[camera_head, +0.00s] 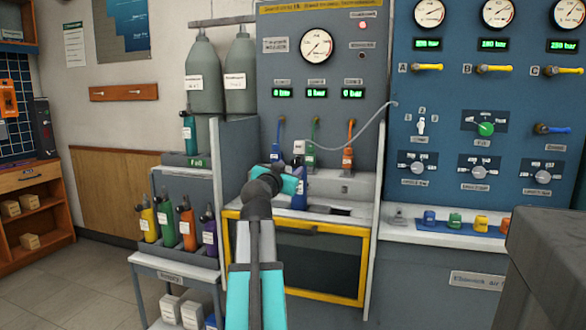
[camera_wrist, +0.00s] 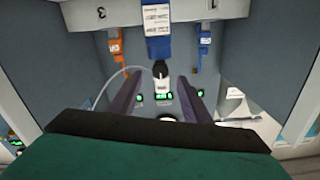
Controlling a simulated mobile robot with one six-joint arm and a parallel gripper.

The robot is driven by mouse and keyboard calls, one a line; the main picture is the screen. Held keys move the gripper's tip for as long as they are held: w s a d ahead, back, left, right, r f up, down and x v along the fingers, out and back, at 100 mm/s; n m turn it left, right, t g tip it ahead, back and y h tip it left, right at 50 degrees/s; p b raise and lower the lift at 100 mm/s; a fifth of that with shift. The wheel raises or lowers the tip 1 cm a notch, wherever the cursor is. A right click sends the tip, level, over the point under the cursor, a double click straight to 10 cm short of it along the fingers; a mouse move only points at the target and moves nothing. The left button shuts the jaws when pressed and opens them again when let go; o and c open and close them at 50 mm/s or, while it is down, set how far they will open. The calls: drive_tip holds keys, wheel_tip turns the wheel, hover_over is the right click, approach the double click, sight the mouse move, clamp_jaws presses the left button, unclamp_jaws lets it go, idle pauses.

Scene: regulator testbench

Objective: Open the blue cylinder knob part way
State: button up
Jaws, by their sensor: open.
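The blue cylinder (camera_head: 300,193) stands upright in the test bay, partly hidden behind my arm. In the wrist view the blue cylinder (camera_wrist: 158,47) has a white label and a dark neck with a white fitting (camera_wrist: 162,85) on top. A pale hose runs from the fitting. I cannot make out the knob or its setting clearly. My gripper (camera_wrist: 161,77) is open, its two dark fingers apart on either side of the cylinder's top in the picture. Whether they touch it I cannot tell. In the head view my gripper (camera_head: 287,180) is beside the cylinder, its fingertips hidden.
Blue, green and orange hose connectors hang at the back panel (camera_head: 332,100). A white wall (camera_head: 378,185) bounds the bay at right. The yellow-framed door (camera_head: 318,258) is below. A rack of coloured cylinders (camera_head: 180,255) stands at left. A blue panel with knobs (camera_head: 486,125) is at right.

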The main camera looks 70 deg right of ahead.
sight(295, 164)
drive_tip(key=shift+w+d+b, duration=0.15)
drive_tip(key=shift+d+b, duration=0.35)
drive_tip(key=shift+d, duration=2.1)
drive_tip(key=c, duration=0.9)
drive_tip(key=shift+a, duration=0.4)
drive_tip(key=shift+c, duration=0.7)
drive_tip(key=shift+d, duration=0.4)
